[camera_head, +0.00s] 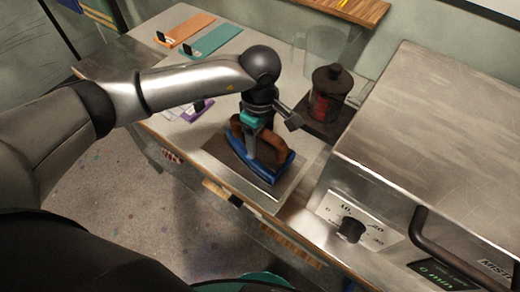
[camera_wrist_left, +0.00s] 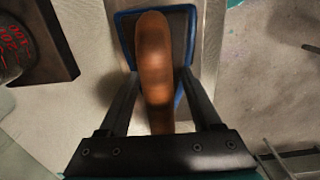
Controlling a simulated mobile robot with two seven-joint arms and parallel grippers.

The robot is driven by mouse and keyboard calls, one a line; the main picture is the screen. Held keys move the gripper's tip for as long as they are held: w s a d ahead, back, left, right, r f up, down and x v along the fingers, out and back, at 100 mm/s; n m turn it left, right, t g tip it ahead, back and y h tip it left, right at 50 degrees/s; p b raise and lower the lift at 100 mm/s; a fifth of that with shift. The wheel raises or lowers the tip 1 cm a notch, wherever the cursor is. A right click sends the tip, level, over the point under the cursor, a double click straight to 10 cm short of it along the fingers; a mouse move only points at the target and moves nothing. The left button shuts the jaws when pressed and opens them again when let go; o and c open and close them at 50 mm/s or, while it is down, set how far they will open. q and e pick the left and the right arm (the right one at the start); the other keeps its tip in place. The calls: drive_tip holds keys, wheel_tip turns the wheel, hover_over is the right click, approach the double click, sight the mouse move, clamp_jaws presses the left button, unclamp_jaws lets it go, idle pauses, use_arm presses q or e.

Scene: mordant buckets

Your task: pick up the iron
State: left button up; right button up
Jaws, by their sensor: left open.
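The iron has a blue body (camera_head: 282,172) and a brown handle (camera_head: 271,152). It stands on a dark plate (camera_head: 222,150) on the counter in the head view. My left gripper (camera_head: 251,150) is over the iron from above, at its handle. In the left wrist view the brown handle (camera_wrist_left: 155,62) lies between the two open fingers of the gripper (camera_wrist_left: 160,85), with a gap on each side. The iron's blue rim (camera_wrist_left: 190,55) shows beyond them. My right gripper is not in view.
A large metal oven (camera_head: 430,130) with a dial (camera_head: 351,229) is at the right. Teal (camera_head: 215,40) and orange (camera_head: 186,28) boards lie at the back left.

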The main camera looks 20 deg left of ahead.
use_arm(q)
drive_tip(key=shift+f, duration=0.1)
idle(0.3)
clamp_jaws()
idle(0.4)
idle(0.8)
